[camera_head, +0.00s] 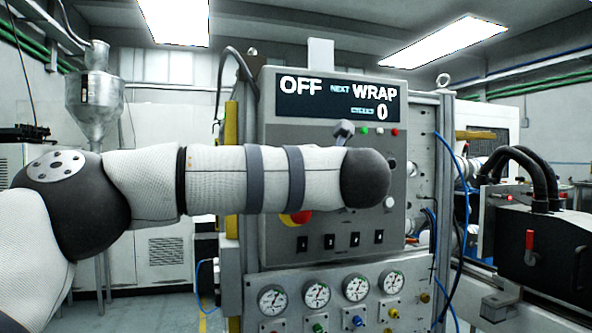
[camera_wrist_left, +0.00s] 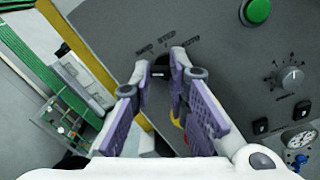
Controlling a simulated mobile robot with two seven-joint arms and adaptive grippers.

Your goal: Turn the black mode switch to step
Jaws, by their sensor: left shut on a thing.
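The black mode switch (camera_wrist_left: 159,71) is on the grey control panel in the left wrist view, below small printed labels, one of which reads STEP (camera_wrist_left: 166,39). My left gripper (camera_wrist_left: 163,64) has its purple-padded fingers around the switch, with the fingertips at its two sides. It is shut on it. Only a small part of the switch shows between the tips, so its exact pointing direction is hard to tell. In the head view my left arm covers the switch and most of the gripper. My right gripper is in neither view.
The panel's display (camera_head: 337,98) reads OFF, NEXT, WRAP and 0. A red emergency stop (camera_head: 297,218) shows partly below my arm. Several gauges (camera_head: 316,293) and black rocker switches (camera_head: 329,241) sit lower. A green button (camera_wrist_left: 257,11) and grey knob (camera_wrist_left: 291,77) are to the right.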

